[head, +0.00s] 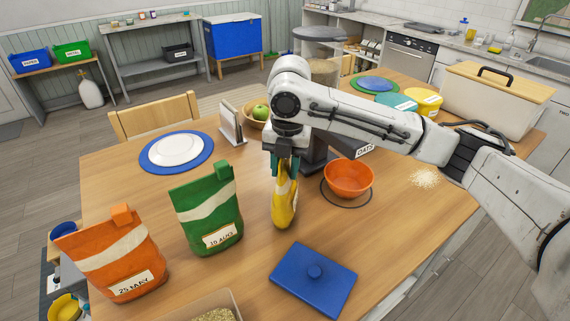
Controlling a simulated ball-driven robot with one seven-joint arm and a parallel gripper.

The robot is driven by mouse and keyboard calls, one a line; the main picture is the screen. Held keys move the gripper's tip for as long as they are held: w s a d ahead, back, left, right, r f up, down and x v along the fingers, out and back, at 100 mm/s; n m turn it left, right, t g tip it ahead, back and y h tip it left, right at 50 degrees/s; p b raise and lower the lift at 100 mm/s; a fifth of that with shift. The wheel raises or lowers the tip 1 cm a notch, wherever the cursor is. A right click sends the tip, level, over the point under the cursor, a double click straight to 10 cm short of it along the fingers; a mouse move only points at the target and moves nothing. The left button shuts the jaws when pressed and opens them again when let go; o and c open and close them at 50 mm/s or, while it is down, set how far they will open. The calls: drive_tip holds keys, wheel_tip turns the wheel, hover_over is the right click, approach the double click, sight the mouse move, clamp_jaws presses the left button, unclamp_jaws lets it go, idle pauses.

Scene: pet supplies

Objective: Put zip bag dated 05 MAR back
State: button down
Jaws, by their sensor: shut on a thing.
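My gripper (284,168) is shut on the top of a yellow zip bag (285,207), which hangs narrow-side toward the view over the wooden table. Its date label cannot be read from here, and I cannot tell whether its bottom touches the table. A green zip bag (206,212) stands to its left with a label that looks like 10 AUG. An orange zip bag (112,255) stands farther left; its label looks like 25 MAY.
An orange bowl (348,179) stands right of the yellow bag. A blue lid (314,280) lies in front, beside a box of grain (216,304). A blue plate mat (151,162) and napkin holder (231,127) are behind. Spilled grains (425,178) lie at right.

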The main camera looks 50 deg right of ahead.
drive_tip(key=shift+f, duration=0.2)
drive_tip(key=c, duration=0.7)
unclamp_jaws()
drive_tip(key=shift+c, duration=0.2)
wheel_tip(320, 180, up, 12)
drive_tip(key=b, duration=0.1)
drive_tip(key=shift+s, duration=0.2)
drive_tip(key=shift+d+r, duration=0.1)
